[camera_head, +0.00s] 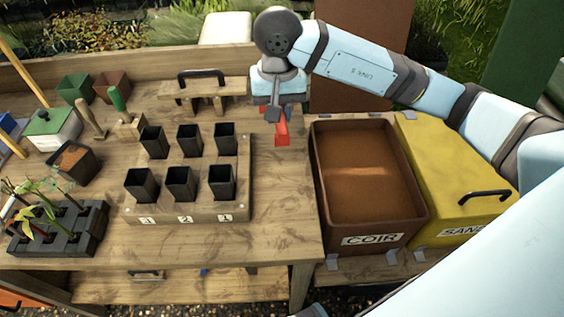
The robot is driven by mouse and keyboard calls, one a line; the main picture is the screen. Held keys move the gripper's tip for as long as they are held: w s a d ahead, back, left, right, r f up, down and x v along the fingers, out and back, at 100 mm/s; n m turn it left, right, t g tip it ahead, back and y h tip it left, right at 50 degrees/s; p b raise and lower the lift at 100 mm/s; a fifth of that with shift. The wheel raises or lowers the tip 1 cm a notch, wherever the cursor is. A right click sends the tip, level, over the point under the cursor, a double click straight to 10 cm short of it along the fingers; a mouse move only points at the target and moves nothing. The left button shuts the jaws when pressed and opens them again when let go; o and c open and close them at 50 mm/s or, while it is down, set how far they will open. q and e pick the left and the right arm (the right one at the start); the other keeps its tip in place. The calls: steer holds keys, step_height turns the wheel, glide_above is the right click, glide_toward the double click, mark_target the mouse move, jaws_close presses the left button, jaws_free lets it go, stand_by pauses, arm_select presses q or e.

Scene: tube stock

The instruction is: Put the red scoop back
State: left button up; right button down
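The red scoop (282,133) is at the right side of the wooden bench top, left of the coir bin. My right gripper (279,112) points down directly over it, with its fingers at the scoop's upper end. The gripper hides that end, so I cannot tell whether the fingers are closed on it or whether the scoop touches the bench. My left gripper is not in view.
The brown COIR bin (318,185) is open; the yellow SAND bin (440,160) has its lid on. Black pots (180,184) stand on a numbered wooden board (190,214). A wooden handled piece (203,88) and dibber (117,99) stand behind. The bench's front right is clear.

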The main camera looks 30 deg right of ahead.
steer(key=shift+s+r+m, duration=0.3)
steer(key=shift+s+r, duration=0.2)
steer(key=shift+r, duration=0.05)
steer(key=shift+s+d+f, duration=0.1)
steer(key=shift+s+f, duration=0.05)
steer(key=shift+s, duration=0.05)
steer(key=p, duration=0.2)
glide_above(283, 181)
step_height(283, 181, down, 15)
steer(key=shift+r, duration=0.2)
step_height(283, 181, down, 5)
steer(key=shift+r, duration=0.1)
steer(key=c, duration=1)
jaws_free()
